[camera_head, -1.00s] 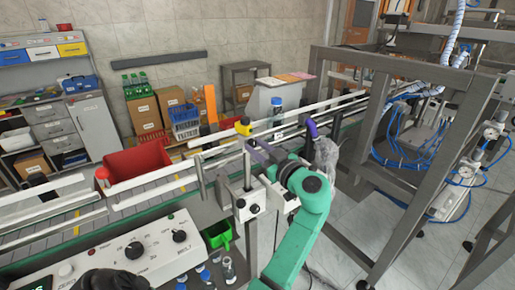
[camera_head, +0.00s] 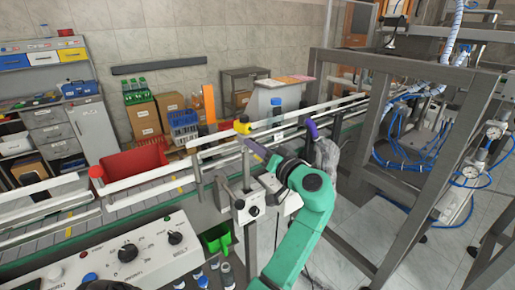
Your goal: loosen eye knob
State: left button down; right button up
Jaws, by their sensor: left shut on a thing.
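My left arm is green and rises from the bottom middle. Below the gripper, a grey clamp block with a round black knob (camera_head: 254,211) sits on an upright post. My right gripper is not in view.
A control box (camera_head: 110,262) with black dials stands at the lower left. A red bin (camera_head: 130,162) sits by the conveyor rails (camera_head: 200,157). A green bin (camera_head: 216,238) and small blue-capped bottles are below. A grey frame (camera_head: 400,170) stands right.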

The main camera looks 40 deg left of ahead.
pick_arm(q)
jog(key=m+p, duration=0.1)
jog(key=m, duration=0.3)
jog(key=m+p, duration=0.2)
jog(key=m, duration=0.3)
jog(key=shift+s+a+r+p, duration=0.1)
jog(key=shift+a+r+p, duration=0.05)
jog(key=shift+p, duration=0.15)
jog(key=shift+m, duration=0.3)
jog(key=c, duration=0.8)
grip_release()
jog(key=shift+o, duration=1)
jog(key=shift+a, duration=0.15)
jog(key=shift+f, duration=0.2)
